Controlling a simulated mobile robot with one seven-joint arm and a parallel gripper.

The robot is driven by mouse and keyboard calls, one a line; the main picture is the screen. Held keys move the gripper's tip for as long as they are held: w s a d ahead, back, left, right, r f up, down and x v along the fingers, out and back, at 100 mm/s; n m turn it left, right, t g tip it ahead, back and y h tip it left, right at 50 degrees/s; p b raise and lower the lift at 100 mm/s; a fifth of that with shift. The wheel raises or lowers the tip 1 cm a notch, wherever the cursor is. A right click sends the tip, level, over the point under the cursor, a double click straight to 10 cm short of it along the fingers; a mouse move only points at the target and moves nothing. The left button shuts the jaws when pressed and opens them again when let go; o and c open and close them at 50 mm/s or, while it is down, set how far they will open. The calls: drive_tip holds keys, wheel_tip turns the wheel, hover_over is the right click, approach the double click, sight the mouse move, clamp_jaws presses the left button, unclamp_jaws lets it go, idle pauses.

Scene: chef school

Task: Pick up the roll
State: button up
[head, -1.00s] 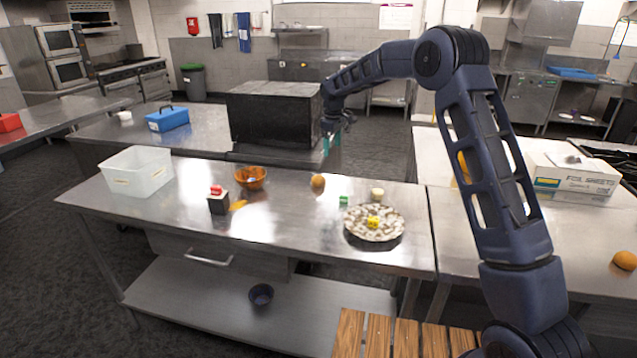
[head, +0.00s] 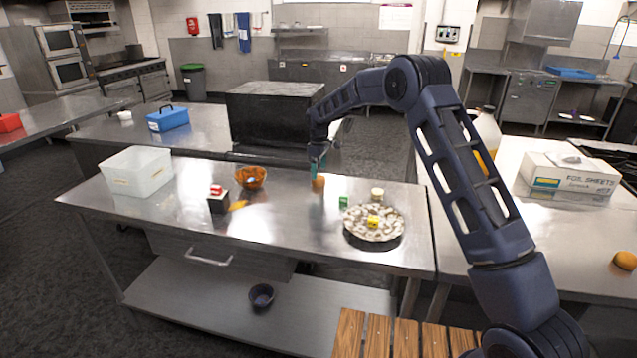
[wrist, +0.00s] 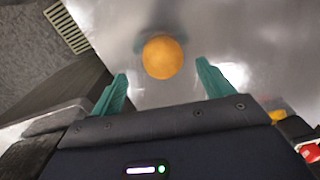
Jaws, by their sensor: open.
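A round orange-brown roll (head: 318,183) sits on the steel table near its back edge. In the wrist view the roll (wrist: 163,57) lies ahead of and between the two teal fingertips, with no visible contact. My gripper (head: 316,168) points down at the roll in the head view and partly overlaps it there. In the wrist view my gripper (wrist: 161,80) is open and empty. A second, similar round orange-brown item (head: 625,260) sits on the counter at the far right.
Right of the roll are a green cube (head: 343,201), a small pale cylinder (head: 377,193) and a patterned plate (head: 360,234) with a yellow cube. An orange bowl (head: 250,178) stands to the left. A large black box (head: 270,118) stands behind.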

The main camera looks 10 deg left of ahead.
sight(319, 176)
drive_tip(key=f, duration=0.4)
drive_tip(key=shift+s+f, duration=0.2)
drive_tip(key=shift+f, duration=0.2)
drive_tip(key=c, duration=1.1)
drive_tip(key=shift+r, duration=0.15)
